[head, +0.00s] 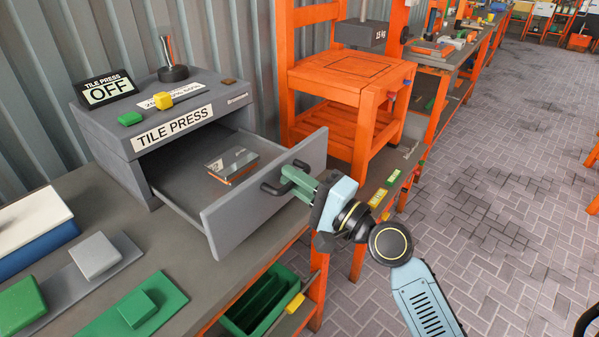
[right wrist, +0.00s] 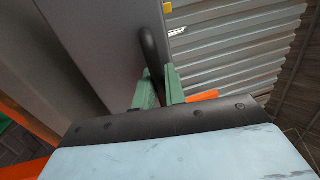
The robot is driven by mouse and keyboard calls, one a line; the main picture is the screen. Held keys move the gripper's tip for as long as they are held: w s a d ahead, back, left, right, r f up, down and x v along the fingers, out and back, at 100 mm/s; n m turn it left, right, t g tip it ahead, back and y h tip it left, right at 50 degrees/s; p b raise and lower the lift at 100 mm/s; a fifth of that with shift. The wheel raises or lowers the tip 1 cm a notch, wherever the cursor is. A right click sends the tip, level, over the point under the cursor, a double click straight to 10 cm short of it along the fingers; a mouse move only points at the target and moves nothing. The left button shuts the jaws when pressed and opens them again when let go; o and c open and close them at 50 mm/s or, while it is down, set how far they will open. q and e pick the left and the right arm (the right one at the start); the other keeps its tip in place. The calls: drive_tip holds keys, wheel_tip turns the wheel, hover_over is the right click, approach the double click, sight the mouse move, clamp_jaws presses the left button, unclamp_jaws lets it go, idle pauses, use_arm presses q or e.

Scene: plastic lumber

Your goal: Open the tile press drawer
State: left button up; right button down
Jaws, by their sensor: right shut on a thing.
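The grey tile press (head: 170,117) stands on the bench, with its name on the front and a sign reading OFF (head: 107,91) on top. Its drawer (head: 235,210) is pulled well out toward the right and lies open. A flat, glossy-topped block (head: 232,163) lies inside the drawer. My right gripper (head: 289,180) is shut on the dark drawer handle (head: 272,188). In the right wrist view the green fingers (right wrist: 160,88) close around the handle (right wrist: 150,48) against the grey drawer front (right wrist: 95,45). My left gripper is not in view.
An orange wooden stand (head: 350,85) with a weight (head: 361,34) is behind the drawer. Green and grey plates (head: 137,308) lie on the bench (head: 190,235) at front left. A green bin (head: 265,300) sits below the bench's edge. Open paved floor lies to the right.

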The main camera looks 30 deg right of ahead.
drive_tip(key=shift+s, duration=0.25)
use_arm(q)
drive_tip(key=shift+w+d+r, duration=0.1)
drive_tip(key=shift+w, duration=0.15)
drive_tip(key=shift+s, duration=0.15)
use_arm(e)
drive_tip(key=shift+d, duration=0.1)
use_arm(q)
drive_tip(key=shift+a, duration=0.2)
use_arm(e)
drive_tip(key=c, duration=1.8)
unclamp_jaws()
drive_tip(key=shift+s, duration=0.1)
